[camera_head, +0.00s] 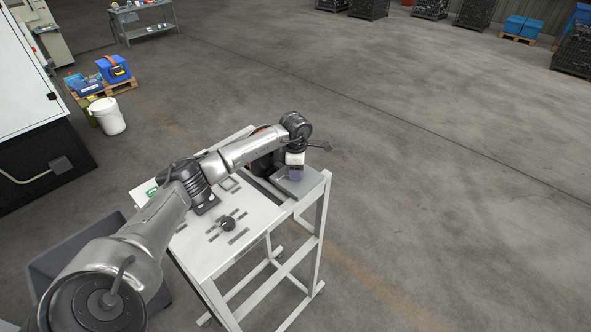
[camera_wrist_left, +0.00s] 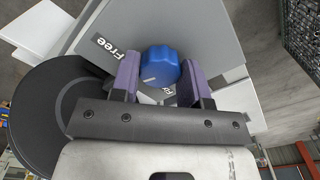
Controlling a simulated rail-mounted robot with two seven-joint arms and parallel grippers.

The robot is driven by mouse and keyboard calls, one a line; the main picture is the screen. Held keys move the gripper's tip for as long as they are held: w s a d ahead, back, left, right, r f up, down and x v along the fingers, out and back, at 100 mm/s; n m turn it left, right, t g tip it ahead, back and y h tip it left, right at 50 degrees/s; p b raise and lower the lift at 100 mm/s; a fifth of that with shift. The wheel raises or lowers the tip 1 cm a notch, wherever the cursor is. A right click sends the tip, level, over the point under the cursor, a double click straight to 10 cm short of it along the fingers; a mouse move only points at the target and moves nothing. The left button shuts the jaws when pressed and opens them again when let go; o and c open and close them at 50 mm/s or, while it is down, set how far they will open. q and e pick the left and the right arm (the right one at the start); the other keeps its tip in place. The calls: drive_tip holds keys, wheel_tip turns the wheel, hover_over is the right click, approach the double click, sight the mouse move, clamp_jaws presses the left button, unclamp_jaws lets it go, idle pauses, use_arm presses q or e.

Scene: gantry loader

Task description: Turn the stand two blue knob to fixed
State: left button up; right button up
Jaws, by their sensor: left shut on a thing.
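The blue knob (camera_wrist_left: 160,64) sits on a grey plate (camera_wrist_left: 200,32) in the left wrist view. A white pointer line on its face points towards the lower left. A label "Free" (camera_wrist_left: 118,47) is to its left; a second label (camera_wrist_left: 167,92) below is mostly hidden and unreadable. My left gripper (camera_wrist_left: 158,80) has its purple fingers on both sides of the knob, shut on it. In the head view my left gripper (camera_head: 296,172) is over a grey block at the stand's (camera_head: 322,200) right end and hides the knob. My right gripper is not in view.
A white bucket (camera_head: 107,116) and a loaded pallet (camera_head: 97,88) are farther back. The floor to the right is clear.

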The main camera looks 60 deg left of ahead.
use_arm(q)
drive_tip(key=n, duration=0.6)
drive_tip(key=shift+b, duration=0.35)
drive_tip(key=n, duration=0.3)
drive_tip(key=shift+n, duration=1.6)
drive_tip(key=o, duration=0.9)
drive_tip(key=shift+r, duration=0.1)
